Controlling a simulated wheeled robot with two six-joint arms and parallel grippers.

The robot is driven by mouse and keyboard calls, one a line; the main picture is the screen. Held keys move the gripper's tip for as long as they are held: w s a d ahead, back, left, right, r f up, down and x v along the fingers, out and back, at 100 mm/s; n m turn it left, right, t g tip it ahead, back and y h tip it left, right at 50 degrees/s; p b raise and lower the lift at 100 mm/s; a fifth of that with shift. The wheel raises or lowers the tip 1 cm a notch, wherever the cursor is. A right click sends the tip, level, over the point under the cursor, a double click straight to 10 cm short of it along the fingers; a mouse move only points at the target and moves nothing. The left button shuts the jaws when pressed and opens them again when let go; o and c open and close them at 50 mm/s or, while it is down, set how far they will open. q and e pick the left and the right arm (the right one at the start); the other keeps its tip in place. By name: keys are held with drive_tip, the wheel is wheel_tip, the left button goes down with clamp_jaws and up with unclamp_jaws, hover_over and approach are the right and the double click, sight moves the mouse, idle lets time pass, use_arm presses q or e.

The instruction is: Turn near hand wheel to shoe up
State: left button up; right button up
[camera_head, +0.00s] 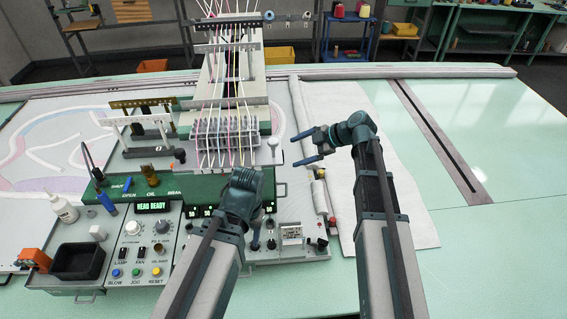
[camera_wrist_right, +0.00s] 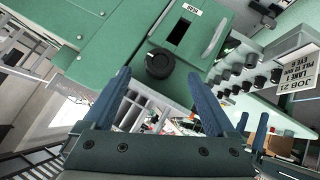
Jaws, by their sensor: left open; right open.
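A round black knob (camera_wrist_right: 160,65), which looks like a hand wheel, sits on the face of a green housing in the right wrist view. It lies beyond my right gripper (camera_wrist_right: 163,88), whose two blue fingers are spread with nothing between them. In the head view my right gripper (camera_head: 300,148) points left toward the machine head, open and apart from it. A small pale knob (camera_head: 273,143) stands at the head's right side; I cannot tell if it is the same wheel. My left gripper (camera_head: 262,232) hangs open over the right part of the control panel and hides some of it.
The control panel (camera_head: 195,240) shows a HEAD READY display (camera_head: 153,207). A black bin (camera_head: 78,262) and a white bottle (camera_head: 62,208) stand at its left. A white roller (camera_head: 319,195) lies right of the head. The green table at right (camera_head: 500,240) is clear.

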use_arm(q)
wheel_tip(320, 180, down, 4)
drive_tip(key=b, duration=0.2)
drive_tip(key=shift+b, duration=0.4)
drive_tip(key=shift+f, duration=0.2)
use_arm(e)
drive_tip(key=shift+x, duration=3.4)
drive_tip(key=c, duration=1.4)
use_arm(q)
drive_tip(key=shift+r, duration=0.1)
use_arm(e)
drive_tip(key=shift+r, duration=0.1)
